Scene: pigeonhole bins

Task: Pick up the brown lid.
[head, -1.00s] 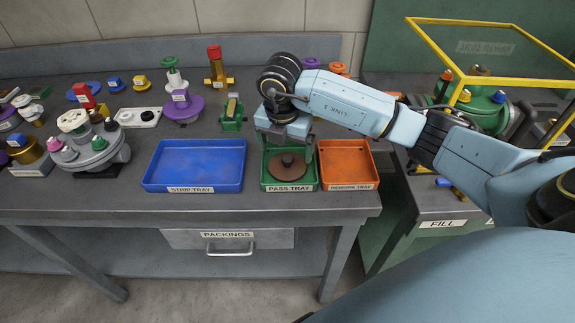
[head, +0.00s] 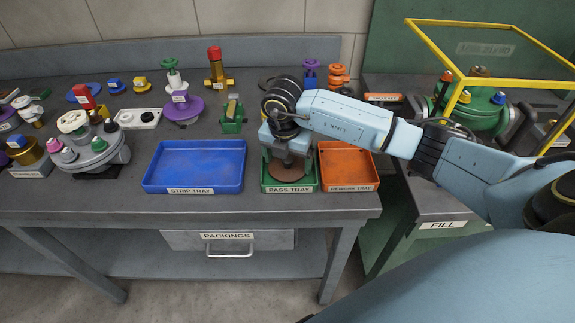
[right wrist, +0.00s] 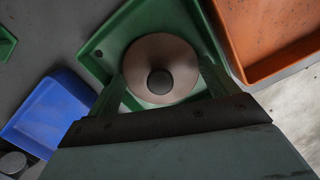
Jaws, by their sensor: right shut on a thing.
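The brown lid (head: 289,172) is a round disc in the green pass tray (head: 272,188). In the right wrist view the lid (right wrist: 158,52) shows its dark round knob facing my camera. My right gripper (head: 288,160) points down over the tray and is shut on the lid. In the right wrist view its fingers (right wrist: 162,78) lie on either side of the lid's disc. The head view does not show clearly whether the lid touches the tray floor. My left gripper is not in view.
The empty blue strip tray (head: 195,165) is left of the pass tray, and the orange rework tray (head: 347,164) is close on its right. Valves and coloured parts stand along the back and left of the bench. A yellow frame (head: 490,82) stands at the right.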

